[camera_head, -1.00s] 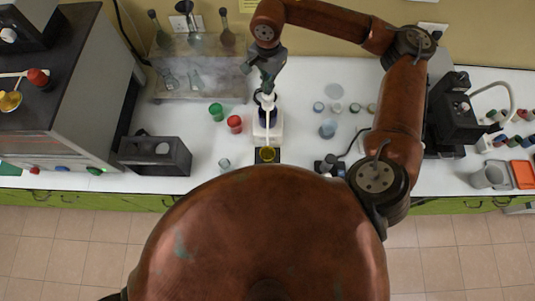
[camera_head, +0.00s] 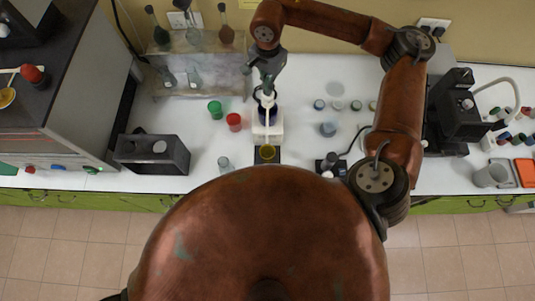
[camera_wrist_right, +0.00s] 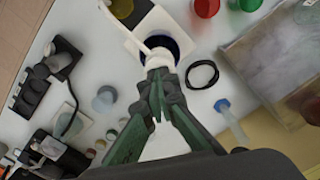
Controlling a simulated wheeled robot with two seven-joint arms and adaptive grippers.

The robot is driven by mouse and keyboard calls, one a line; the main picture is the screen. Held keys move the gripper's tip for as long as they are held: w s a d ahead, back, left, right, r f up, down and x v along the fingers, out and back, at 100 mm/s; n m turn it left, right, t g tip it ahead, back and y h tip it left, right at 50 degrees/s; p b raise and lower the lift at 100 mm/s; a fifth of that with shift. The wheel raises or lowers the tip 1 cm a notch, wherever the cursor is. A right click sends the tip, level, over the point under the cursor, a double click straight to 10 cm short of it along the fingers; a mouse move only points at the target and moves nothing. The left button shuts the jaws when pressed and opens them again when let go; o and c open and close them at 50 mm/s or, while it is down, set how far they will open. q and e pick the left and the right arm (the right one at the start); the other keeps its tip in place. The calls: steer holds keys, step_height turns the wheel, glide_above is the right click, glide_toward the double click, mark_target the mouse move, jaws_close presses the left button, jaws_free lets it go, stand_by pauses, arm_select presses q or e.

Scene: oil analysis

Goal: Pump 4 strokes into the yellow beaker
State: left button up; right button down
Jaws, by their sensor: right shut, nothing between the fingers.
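The pump bottle (camera_head: 266,113) is dark with a white pump head and stands on a white stand behind the yellow beaker. The yellow beaker (camera_head: 268,153) sits on a black square just in front of it; part of it also shows at the top of the wrist view (camera_wrist_right: 122,8). My right gripper (camera_head: 267,85) is directly above the pump head, pointing down. In the wrist view its shut, empty fingers (camera_wrist_right: 157,110) are right at the white pump head (camera_wrist_right: 158,58); whether they touch it I cannot tell. My left gripper is out of view.
A green cup (camera_head: 215,109) and a red cup (camera_head: 234,122) stand left of the pump. A glassware rack (camera_head: 200,75) is behind them. A dark holder (camera_head: 152,154) lies at left.

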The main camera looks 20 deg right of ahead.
steer(key=shift+r+p, duration=0.75)
steer(key=shift+r, duration=1.25)
steer(key=shift+f, duration=0.15)
steer(key=shift+f+b, duration=1.75)
steer(key=shift+f, duration=0.25)
steer(key=shift+r, duration=0.1)
steer(key=shift+r+p, duration=0.85)
steer(key=shift+r, duration=1.15)
